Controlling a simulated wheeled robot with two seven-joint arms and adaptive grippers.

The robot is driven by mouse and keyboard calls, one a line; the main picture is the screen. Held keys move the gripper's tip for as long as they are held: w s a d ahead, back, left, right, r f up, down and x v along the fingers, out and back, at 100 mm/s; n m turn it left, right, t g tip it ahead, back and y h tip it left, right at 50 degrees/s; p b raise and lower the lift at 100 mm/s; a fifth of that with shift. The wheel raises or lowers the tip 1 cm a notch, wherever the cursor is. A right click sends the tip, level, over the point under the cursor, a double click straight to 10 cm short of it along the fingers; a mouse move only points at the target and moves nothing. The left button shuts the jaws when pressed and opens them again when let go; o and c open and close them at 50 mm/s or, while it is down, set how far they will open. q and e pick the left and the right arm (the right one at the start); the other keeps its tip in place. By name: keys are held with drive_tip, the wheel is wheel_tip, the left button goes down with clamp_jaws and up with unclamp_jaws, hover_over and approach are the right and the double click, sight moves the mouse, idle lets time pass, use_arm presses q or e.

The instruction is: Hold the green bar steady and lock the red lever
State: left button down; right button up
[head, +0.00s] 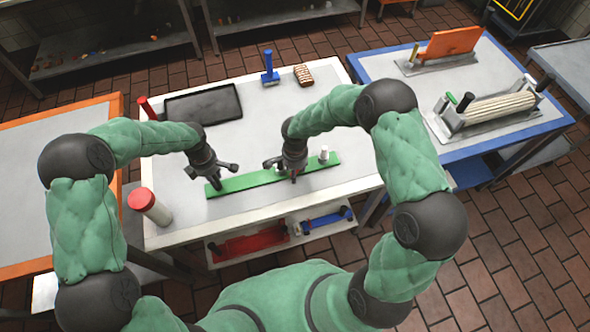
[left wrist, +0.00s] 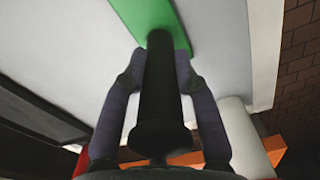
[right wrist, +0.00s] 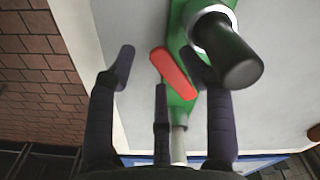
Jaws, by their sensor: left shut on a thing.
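The green bar (head: 258,180) lies across the front of the white table. My left gripper (head: 211,171) is at its left end; in the left wrist view its fingers flank an upright black handle (left wrist: 160,90) that stands on the green bar's end (left wrist: 150,18), and they are shut on it. My right gripper (head: 288,168) is over the bar's middle. In the right wrist view its fingers are spread, with the red lever (right wrist: 173,74) between them, slanting across the bar. Contact with the lever cannot be told. In the head view the lever is hidden by my right gripper.
A black handle with a pale collar (right wrist: 240,62) stands beside the right fingers. A white peg (head: 324,154) stands near the bar's right end. The table's right side is clear.

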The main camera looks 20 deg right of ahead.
idle(0.3)
wheel_tip(320, 180, up, 8)
idle(0.6)
drive_tip(key=shift+c, duration=0.3)
